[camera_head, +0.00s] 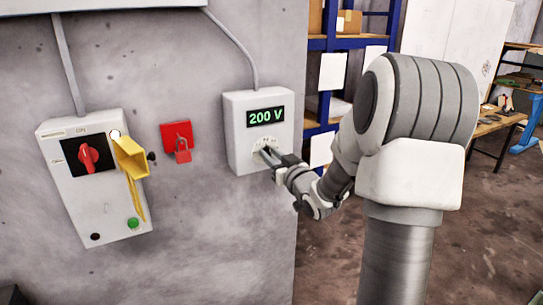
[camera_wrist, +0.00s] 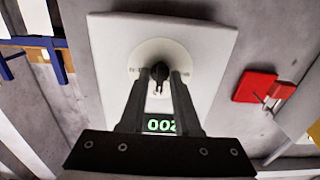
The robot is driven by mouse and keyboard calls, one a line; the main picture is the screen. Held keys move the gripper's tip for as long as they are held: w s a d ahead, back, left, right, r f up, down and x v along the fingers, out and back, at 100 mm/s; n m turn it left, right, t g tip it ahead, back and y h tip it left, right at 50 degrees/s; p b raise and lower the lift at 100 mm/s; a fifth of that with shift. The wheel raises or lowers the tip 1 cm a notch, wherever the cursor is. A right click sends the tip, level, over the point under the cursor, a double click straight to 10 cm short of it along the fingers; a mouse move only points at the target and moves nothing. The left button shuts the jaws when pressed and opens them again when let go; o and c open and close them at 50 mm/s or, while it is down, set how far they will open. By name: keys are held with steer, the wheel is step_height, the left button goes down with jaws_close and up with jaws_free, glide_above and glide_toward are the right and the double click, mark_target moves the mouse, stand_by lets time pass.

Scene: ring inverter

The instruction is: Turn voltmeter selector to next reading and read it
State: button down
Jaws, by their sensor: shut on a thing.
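The voltmeter (camera_head: 236,140) is a white box on the grey wall. Its display (camera_head: 267,117) reads 200 V in green digits. Its round selector dial sits below the display, and my gripper (camera_head: 267,152) covers part of it. In the wrist view the dial plate (camera_wrist: 146,55) is pale and round, with a dark selector knob (camera_wrist: 159,70) at its middle. My gripper (camera_wrist: 160,76) also shows there, with its two fingers shut on the knob. The dial's markings are too small to read. In the wrist view the display (camera_wrist: 160,126) is upside down and partly hidden by the fingers.
Left of the voltmeter, a red padlock station (camera_head: 177,137) and a white switch box (camera_head: 65,185) with a red rotary switch (camera_head: 88,155) hang on the wall. A yellow cover (camera_head: 130,157) juts out from the switch box. A blue shelf (camera_head: 318,75) stands behind the wall's right edge.

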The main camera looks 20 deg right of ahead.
steer(key=c, duration=0.9)
jaws_free()
steer(key=shift+c, duration=0.2)
steer(key=shift+s, duration=0.15)
steer(key=s+b, duration=0.7)
steer(key=s, duration=1)
steer(key=shift+d, duration=0.3)
steer(key=shift+s, duration=0.1)
steer(key=shift+d, duration=0.1)
